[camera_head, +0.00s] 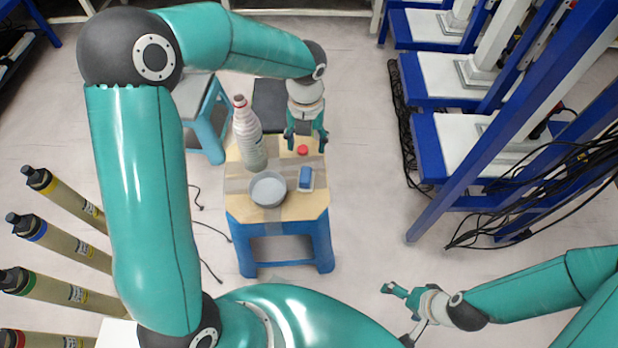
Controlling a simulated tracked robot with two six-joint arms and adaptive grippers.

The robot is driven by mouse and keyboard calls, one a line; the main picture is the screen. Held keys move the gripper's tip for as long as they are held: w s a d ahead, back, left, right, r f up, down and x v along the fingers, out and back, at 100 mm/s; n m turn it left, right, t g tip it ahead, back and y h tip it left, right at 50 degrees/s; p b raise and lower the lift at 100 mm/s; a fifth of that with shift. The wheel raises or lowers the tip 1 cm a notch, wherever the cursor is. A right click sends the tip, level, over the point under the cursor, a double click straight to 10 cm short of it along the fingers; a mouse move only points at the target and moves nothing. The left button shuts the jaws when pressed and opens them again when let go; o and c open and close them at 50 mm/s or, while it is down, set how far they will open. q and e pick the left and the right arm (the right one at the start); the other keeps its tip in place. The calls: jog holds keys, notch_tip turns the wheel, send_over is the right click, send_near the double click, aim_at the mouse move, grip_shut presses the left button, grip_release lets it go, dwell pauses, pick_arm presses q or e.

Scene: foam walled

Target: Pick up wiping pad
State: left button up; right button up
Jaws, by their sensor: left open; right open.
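The wiping pad appears to be the small blue block with a pale edge (306,178), lying on the wooden top of a small blue stool (240,207), right of a grey bowl. My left gripper (307,146) is open and empty above the back right part of the stool top, pointing down, behind the pad and apart from it. My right gripper (385,289) is open and empty, low at the right front, away from the stool.
A grey round bowl (268,189) stands beside the pad. A tall white bottle (248,135) stands at the back left of the stool top. A small red object (303,150) lies near my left gripper. Blue racks (450,150) with loose cables stand at right.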

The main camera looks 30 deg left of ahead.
aim_at(306, 174)
pick_arm(q)
notch_tip(306, 174, down, 11)
jog(key=b, duration=0.3)
jog(key=shift+w+a+f+b, duration=0.15)
jog(key=shift+f+b, duration=0.35)
jog(key=shift+f, duration=0.8)
jog(key=shift+w+a+f+b, duration=0.15)
jog(key=shift+f+b, duration=0.35)
jog(key=shift+f, duration=0.8)
jog(key=shift+s, duration=0.1)
grip_shut()
jog(key=shift+r, duration=0.15)
jog(key=shift+r+p, duration=0.35)
jog(key=shift+r, duration=0.35)
notch_tip(306, 174, up, 18)
jog(key=p, duration=0.5)
jog(key=shift+r, duration=0.2)
